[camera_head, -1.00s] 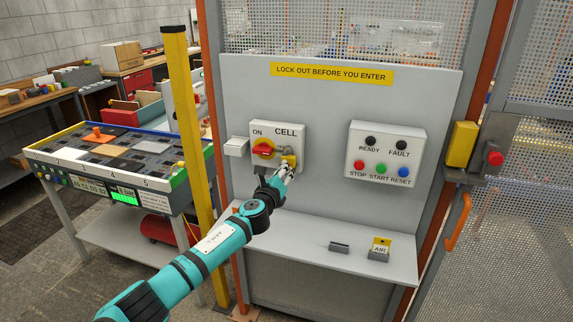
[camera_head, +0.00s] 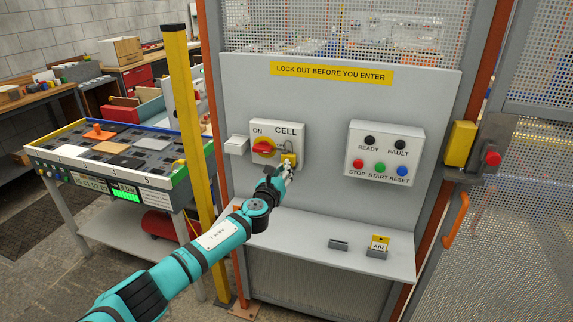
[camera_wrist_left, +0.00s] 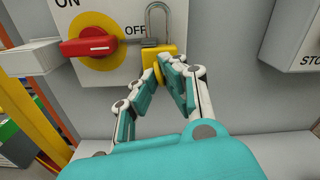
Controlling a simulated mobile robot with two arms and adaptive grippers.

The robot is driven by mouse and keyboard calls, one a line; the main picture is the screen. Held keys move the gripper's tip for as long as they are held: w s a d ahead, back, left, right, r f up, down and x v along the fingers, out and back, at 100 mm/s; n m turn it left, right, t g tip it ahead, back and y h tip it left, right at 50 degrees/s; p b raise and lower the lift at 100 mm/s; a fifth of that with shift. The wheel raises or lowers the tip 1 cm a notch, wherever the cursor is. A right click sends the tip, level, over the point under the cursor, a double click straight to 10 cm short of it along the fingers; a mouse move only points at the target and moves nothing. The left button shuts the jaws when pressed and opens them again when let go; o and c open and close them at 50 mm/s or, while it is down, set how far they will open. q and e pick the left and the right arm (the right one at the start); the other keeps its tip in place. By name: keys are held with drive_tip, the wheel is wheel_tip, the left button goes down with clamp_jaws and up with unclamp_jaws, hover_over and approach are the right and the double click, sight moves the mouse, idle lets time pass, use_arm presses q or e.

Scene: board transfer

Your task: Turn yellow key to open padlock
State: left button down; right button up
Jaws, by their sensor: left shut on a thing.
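The yellow padlock (camera_head: 289,158) hangs at the lower right of the CELL switch box (camera_head: 262,132). In the left wrist view its body (camera_wrist_left: 160,50) is upright below a grey shackle (camera_wrist_left: 157,15). I cannot tell whether the shackle is locked. My left gripper (camera_head: 286,172) is just below the padlock. In the left wrist view its fingers (camera_wrist_left: 168,75) are closed around the yellow key (camera_wrist_left: 158,73) at the padlock's underside; the fingers hide most of the key. The red switch handle (camera_wrist_left: 88,46) lies level, pointing towards OFF. My right gripper is out of view.
A button box (camera_head: 385,153) is right of the switch on the grey panel. Below, a shelf (camera_head: 300,245) carries a small holder and a yellow AIR tag (camera_head: 380,243). A yellow post (camera_head: 185,130) and a board table (camera_head: 65,155) stand left.

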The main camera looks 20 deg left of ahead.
use_arm(q)
drive_tip(key=m+p, duration=0.1)
drive_tip(key=m, duration=0.1)
drive_tip(key=shift+m, duration=0.3)
drive_tip(key=c, duration=1.7)
unclamp_jaws()
drive_tip(key=shift+c, duration=0.2)
drive_tip(key=o, duration=0.3)
drive_tip(key=shift+o, duration=0.2)
